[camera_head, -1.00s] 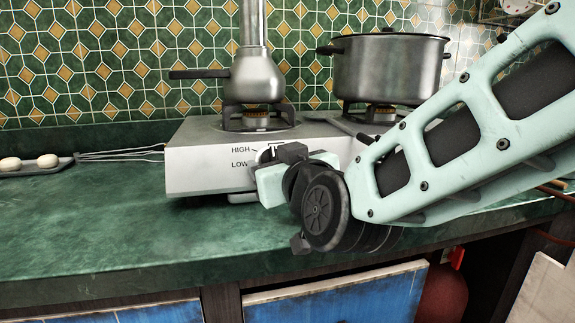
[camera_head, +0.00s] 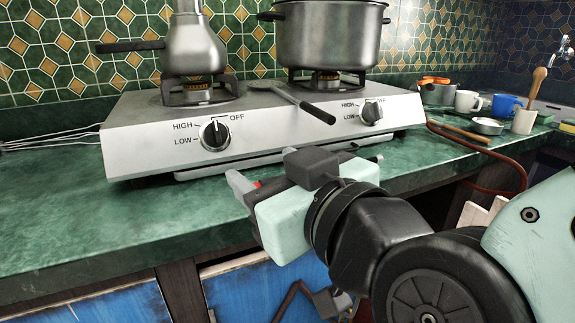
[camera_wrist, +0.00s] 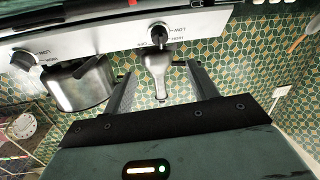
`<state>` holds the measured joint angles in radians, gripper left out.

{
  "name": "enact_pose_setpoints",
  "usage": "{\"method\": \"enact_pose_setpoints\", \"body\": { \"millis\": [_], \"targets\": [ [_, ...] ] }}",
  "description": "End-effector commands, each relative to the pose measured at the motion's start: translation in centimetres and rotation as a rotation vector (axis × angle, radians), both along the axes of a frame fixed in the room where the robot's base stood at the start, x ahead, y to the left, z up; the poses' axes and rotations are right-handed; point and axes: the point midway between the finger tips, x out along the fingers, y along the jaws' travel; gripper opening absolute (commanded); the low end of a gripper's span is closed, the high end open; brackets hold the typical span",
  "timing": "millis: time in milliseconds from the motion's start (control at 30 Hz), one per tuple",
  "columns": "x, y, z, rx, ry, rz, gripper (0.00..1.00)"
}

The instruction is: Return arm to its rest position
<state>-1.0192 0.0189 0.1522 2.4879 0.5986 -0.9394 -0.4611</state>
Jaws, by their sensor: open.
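My gripper (camera_head: 243,185) is open and empty, in front of the hotplate's front face and near the counter's front edge. In the wrist view its two fingers (camera_wrist: 160,75) stand apart with nothing held between them. The gas hotplate (camera_head: 150,156) has a left knob (camera_head: 215,135), its mark pointing roughly upward beside the OFF label, and a right knob (camera_head: 371,112). My gripper is apart from both knobs. The wrist view shows the hotplate upside down at the top, with one knob (camera_wrist: 158,33) beyond the fingers.
A long-handled steel pot (camera_head: 195,47) sits on the left burner, and a large pot (camera_head: 330,35) on the right. A black-handled utensil (camera_head: 318,112) overhangs the hotplate's front. Mugs (camera_head: 467,101) and a small bowl (camera_head: 487,126) stand right.

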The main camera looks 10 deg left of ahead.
Motion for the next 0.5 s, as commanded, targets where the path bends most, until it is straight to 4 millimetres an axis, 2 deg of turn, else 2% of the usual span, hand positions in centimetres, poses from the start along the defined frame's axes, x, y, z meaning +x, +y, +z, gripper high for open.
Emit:
{"method": "enact_pose_setpoints", "body": {
  "millis": [500],
  "targets": [
    [-0.37, -0.48, -0.39, -0.011, 0.019, 0.005, 0.58]
  ]
}}
